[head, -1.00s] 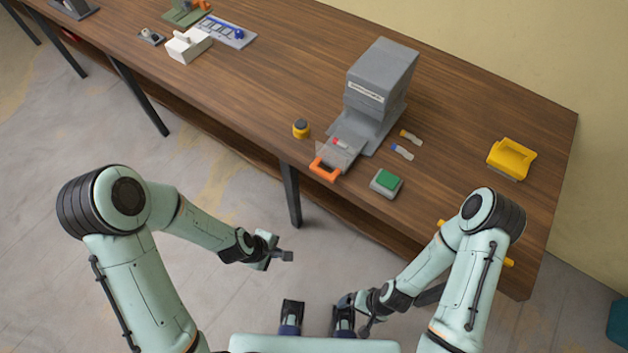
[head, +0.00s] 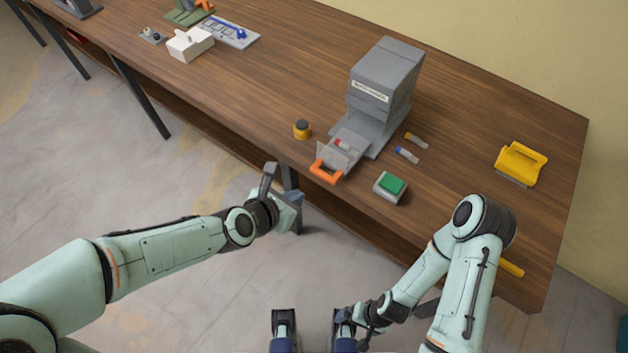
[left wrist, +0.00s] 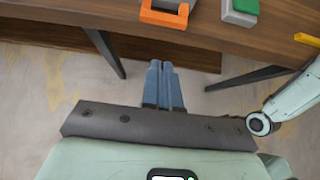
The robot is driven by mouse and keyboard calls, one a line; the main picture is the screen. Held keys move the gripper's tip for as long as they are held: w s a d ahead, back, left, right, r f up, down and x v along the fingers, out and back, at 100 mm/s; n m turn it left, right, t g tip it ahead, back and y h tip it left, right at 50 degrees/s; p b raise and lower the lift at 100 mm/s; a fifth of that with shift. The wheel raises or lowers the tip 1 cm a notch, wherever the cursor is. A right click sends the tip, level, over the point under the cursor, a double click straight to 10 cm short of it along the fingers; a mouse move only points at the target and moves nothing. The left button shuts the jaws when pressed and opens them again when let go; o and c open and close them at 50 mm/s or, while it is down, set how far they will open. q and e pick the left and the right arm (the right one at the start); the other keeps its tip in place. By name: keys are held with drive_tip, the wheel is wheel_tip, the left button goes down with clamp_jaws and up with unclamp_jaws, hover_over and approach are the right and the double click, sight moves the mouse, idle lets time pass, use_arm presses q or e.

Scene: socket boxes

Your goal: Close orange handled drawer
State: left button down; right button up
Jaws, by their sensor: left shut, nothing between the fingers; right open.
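The drawer (head: 342,156) stands out from the front of a grey box (head: 381,85) on the wooden table. Its orange handle (head: 327,173) reaches the table's front edge. A small item with a red end (head: 343,144) lies in the drawer. The handle also shows at the top of the left wrist view (left wrist: 165,13). My left gripper (head: 269,170) is shut and empty, in front of the table edge, left of the handle and apart from it. Its closed fingers show in the left wrist view (left wrist: 164,70), pointing toward the handle. My right gripper (head: 368,335) hangs low, away from the table.
A green-topped block (head: 391,187) stands right of the drawer, and a small yellow and black cylinder (head: 302,129) stands left of it. Two small labelled pieces lie right of the grey box. A yellow holder (head: 521,164) is at the right.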

sight(352, 139)
use_arm(q)
drive_tip(key=w+d+f+p, duration=0.2)
drive_tip(key=w+d+f, duration=0.1)
drive_tip(key=w, duration=0.3)
drive_tip(key=shift+d, duration=0.75)
use_arm(e)
drive_tip(key=shift+w+r, duration=0.2)
drive_tip(key=shift+r, duration=0.35)
drive_tip(key=shift+w+r, duration=0.15)
drive_tip(key=shift+r, duration=0.4)
use_arm(q)
drive_tip(key=shift+f, duration=0.1)
drive_tip(key=shift+w, duration=0.15)
drive_tip(key=w+d+p, duration=0.2)
drive_tip(key=w+d, duration=0.1)
drive_tip(key=w, duration=0.1)
drive_tip(key=w+d+p, duration=0.1)
drive_tip(key=w+d, duration=0.1)
drive_tip(key=w, duration=0.2)
drive_tip(key=w+d+p, duration=0.2)
drive_tip(key=w+d, duration=0.1)
drive_tip(key=w, duration=0.1)
drive_tip(key=shift+d+p, duration=0.35)
use_arm(e)
wheel_tip(352, 139, up, 6)
drive_tip(key=w, duration=0.3)
drive_tip(key=shift+r+t, duration=0.15)
drive_tip(key=shift+t, duration=0.15)
drive_tip(key=shift+s, duration=0.1)
